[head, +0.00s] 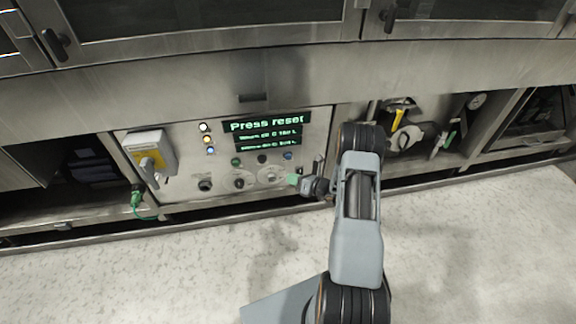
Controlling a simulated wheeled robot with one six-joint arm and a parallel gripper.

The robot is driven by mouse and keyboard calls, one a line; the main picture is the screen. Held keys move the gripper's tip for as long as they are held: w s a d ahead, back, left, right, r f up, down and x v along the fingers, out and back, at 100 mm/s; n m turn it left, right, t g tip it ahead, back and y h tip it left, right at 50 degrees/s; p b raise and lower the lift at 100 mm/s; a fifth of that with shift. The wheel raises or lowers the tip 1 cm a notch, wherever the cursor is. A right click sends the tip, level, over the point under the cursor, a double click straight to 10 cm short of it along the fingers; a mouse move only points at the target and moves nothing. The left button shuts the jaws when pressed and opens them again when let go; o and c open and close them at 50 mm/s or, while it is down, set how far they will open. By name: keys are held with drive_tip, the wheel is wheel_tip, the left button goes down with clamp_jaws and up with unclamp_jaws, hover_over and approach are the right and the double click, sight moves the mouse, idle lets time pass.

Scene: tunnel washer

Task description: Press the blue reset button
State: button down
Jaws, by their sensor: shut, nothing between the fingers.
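The blue button (288,156) is at the right of a row of buttons on the steel control panel (180,191), under the display. The display (265,131) reads "Press reset" in green letters, with two smaller lines below that are hard to read. My gripper (293,179) is shut and empty, with pale green fingertips in front of the panel's lower right. In the picture it is just below the blue button and apart from it. I cannot tell how far the fingertips are from the panel.
A green button (236,162) and a dark button (262,159) share the row. Knobs sit below; signal lamps (207,139) stand left of the display. A yellow-and-grey switch box (148,155) juts out at left. An open bay (407,130) with machinery lies right. The floor (180,270) is clear.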

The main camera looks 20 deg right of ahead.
sight(288, 157)
drive_tip(key=shift+d+f+m+t+h, duration=0.15)
drive_tip(key=shift+d+f+m, duration=0.2)
drive_tip(key=shift+f, duration=0.25)
drive_tip(key=shift+d+f+m+t+h, duration=0.15)
drive_tip(key=shift+d+f+m, duration=0.15)
drive_tip(key=shift+f, duration=0.25)
drive_tip(key=shift+w, duration=0.15)
drive_tip(key=w+d+b, duration=0.1)
drive_tip(key=w+b, duration=0.3)
drive_tip(key=w, duration=0.4)
drive_tip(key=shift+w+d, duration=0.15)
drive_tip(key=shift+d, duration=0.15)
drive_tip(key=shift+w+b, duration=0.2)
drive_tip(key=shift+b, duration=0.2)
idle(1.0)
drive_tip(key=shift+w+d, duration=0.1)
drive_tip(key=shift+w, duration=0.15)
